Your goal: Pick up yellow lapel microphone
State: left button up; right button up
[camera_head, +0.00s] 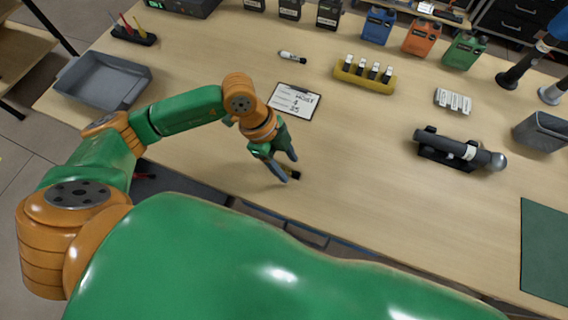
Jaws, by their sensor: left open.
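My left gripper (288,167) is open and points down near the front edge of the table, left of the middle. A small dark piece with a yellowish part (293,172) lies on the table right at its fingertips. It may be the yellow lapel microphone, but it is small and partly hidden by the fingers. I cannot tell whether the fingers touch it. My right gripper is not in view.
A clipboard (295,101) lies behind my left gripper. A yellow rack (364,79) with several small items stands farther back. A dark handheld microphone (455,147) rests in a cradle at the right. A grey tray (88,84) is at the left. The table's middle front is clear.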

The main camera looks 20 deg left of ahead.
pick_arm(q)
jog(key=shift+w+d+f, duration=0.1)
jog(key=shift+d+f, duration=0.05)
jog(key=shift+f, duration=0.35)
grip_shut()
jog(key=shift+r, duration=0.1)
